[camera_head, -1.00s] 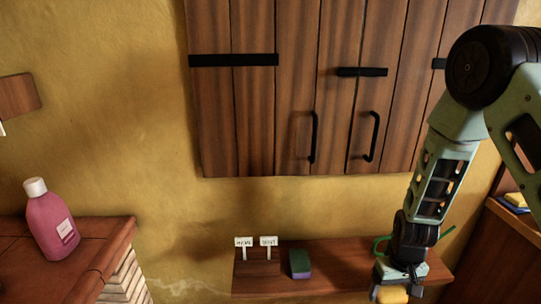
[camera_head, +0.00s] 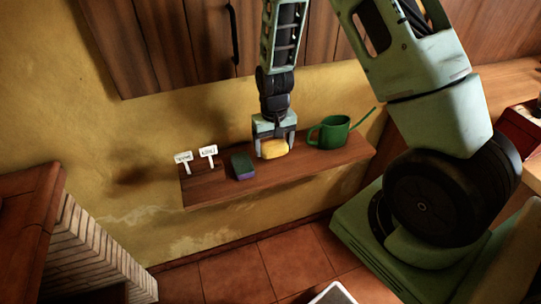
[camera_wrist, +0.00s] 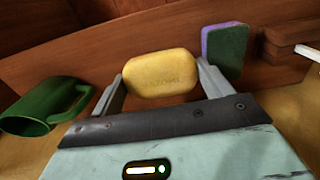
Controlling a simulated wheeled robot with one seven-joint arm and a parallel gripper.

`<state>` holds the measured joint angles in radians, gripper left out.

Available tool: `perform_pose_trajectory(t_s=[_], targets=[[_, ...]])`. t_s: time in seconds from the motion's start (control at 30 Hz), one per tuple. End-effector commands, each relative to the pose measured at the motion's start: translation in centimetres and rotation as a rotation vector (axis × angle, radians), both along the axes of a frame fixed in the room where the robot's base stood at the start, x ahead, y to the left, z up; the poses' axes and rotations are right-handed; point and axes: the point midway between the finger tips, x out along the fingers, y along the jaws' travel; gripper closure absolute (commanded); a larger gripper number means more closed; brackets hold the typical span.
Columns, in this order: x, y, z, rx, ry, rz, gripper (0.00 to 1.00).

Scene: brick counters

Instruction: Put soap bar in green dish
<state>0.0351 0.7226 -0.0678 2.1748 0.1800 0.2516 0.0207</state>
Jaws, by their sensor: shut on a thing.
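The yellow soap bar (camera_head: 274,148) is between the two fingers of my gripper (camera_head: 274,138), which is shut on it. It is over or at the wooden shelf, between a sponge and a green can; I cannot tell whether it touches the shelf. In the wrist view the soap bar (camera_wrist: 160,74) sits between the fingertips of my gripper (camera_wrist: 162,84), with faint lettering on its face. I see no clear green dish; the green vessel (camera_head: 328,133) has a handle and a long spout, like a watering can. It also shows in the wrist view (camera_wrist: 40,108).
The wooden shelf (camera_head: 215,191) holds a green and purple sponge (camera_head: 243,166) left of the soap and two small white signs (camera_head: 208,151). A wooden cabinet (camera_head: 160,45) hangs above. A brick counter (camera_head: 70,240) stands at the left. A red object (camera_head: 518,128) is at the far right.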

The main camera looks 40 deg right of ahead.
Motion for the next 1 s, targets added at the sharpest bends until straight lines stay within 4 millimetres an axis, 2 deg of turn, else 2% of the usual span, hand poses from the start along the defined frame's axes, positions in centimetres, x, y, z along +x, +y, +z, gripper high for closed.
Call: perform_pose_trajectory(t_s=[0.4, 0.83, 0.87, 0.9, 1.0], targets=[[0.0, 0.0, -4.8, 0.0, 0.0, 0.0, 0.5], [0.0, 0.0, -5.5, 0.0, -0.001, 0.001, 0.5], [0.0, 0.0, -5.3, 0.0, -0.001, 0.001, 0.13], [0.0, 0.0, -5.3, 0.0, -0.001, 0.001, 0.02], [0.0, 0.0, -5.3, 0.0, -0.001, 0.001, 0.0]])
